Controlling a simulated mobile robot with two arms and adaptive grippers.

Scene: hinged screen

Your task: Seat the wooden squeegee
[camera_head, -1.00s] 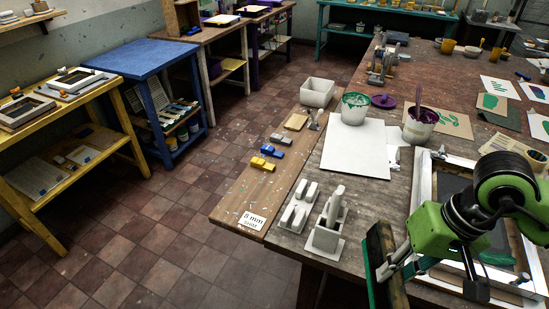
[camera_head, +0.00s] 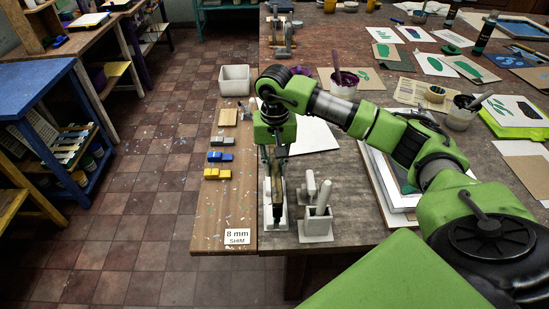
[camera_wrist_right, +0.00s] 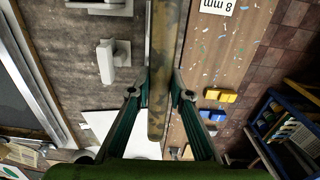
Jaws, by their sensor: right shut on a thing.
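My right gripper (camera_head: 273,152) is shut on the wooden squeegee (camera_head: 275,203) and points down over the bench edge. The squeegee is a long, stained wooden bar, seen nearly end-on in the head view. In the right wrist view, the bar (camera_wrist_right: 166,60) runs between the two fingers. A pale holder with a slot (camera_head: 267,220) stands directly under and around the squeegee's near end, partly hidden by it. I cannot tell whether the squeegee touches the slot floor. A second pale holder (camera_head: 318,228) with uprights stands just right of it. My left gripper is not in view.
Blue blocks (camera_head: 221,156), yellow blocks (camera_head: 217,174) and a sign reading 8 mm SHIM (camera_head: 237,237) lie on the board at left. A pale bin (camera_head: 234,80) stands behind. A white sheet (camera_head: 315,135) and a framed screen (camera_head: 385,180) lie to the right.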

